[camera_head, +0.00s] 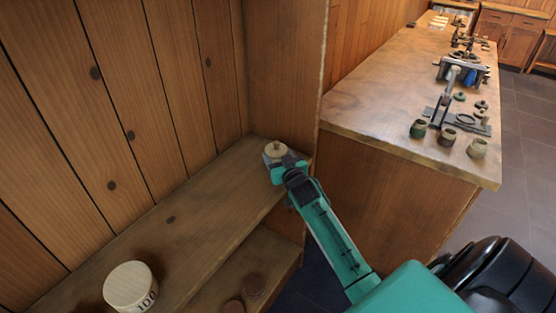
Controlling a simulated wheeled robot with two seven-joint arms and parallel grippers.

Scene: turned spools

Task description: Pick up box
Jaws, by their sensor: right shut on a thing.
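A small round pale wooden box (275,149) with a knob on top is at the far end of the upper wooden shelf (190,215). My right gripper (278,162) reaches in from the lower right and is shut on this box. The fingers hide its near side, and I cannot tell whether it rests on the shelf or is just above it. A larger round pale wooden box (130,285) marked "100" stands at the lower left of the same shelf. My left gripper is not in view.
A wooden side panel (285,70) rises right behind the held box. A lower shelf (240,270) holds dark round things (253,285). A workbench (390,95) on the right carries small pots and metal tools. The middle of the upper shelf is clear.

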